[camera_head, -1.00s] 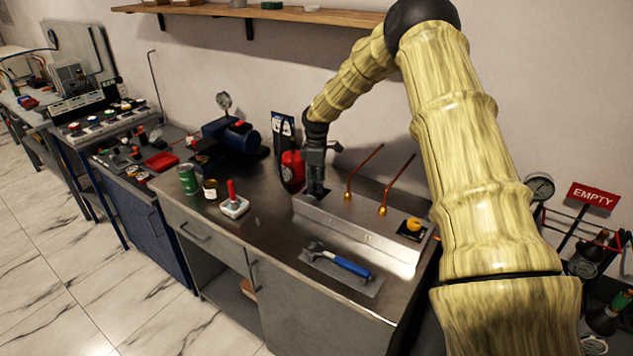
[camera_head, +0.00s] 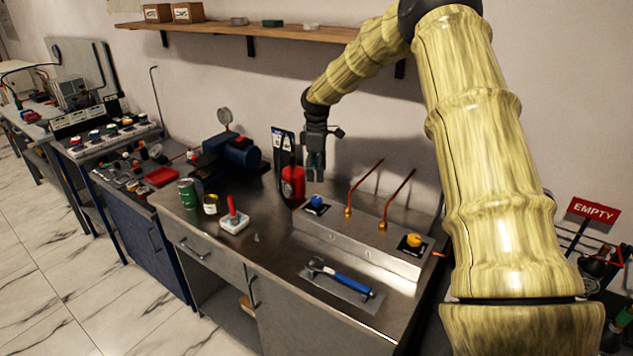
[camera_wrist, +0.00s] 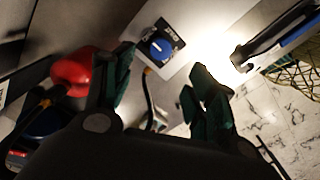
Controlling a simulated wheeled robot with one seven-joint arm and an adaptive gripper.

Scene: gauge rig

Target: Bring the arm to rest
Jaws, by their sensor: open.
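My gripper (camera_head: 315,176) hangs from my yellow, wood-grained arm, pointing down above the back left of the metal gauge rig (camera_head: 345,240). Its dark green fingers are apart with nothing between them, as the wrist view (camera_wrist: 160,95) shows. A blue knob (camera_head: 316,202) on a dark plate sits on the rig just below the gripper, with a gap between them. The knob also shows in the wrist view (camera_wrist: 160,49), beyond the fingertips. A yellow knob (camera_head: 413,240) is at the rig's right end. Two copper pipes (camera_head: 365,185) rise from the rig.
A red extinguisher-like cylinder (camera_head: 292,182) stands close left of my gripper. A wrench with a blue handle (camera_head: 340,277) lies at the front. A red-handled device (camera_head: 233,218), green can (camera_head: 187,193) and blue pump (camera_head: 232,151) stand left. A wooden shelf (camera_head: 290,32) hangs above.

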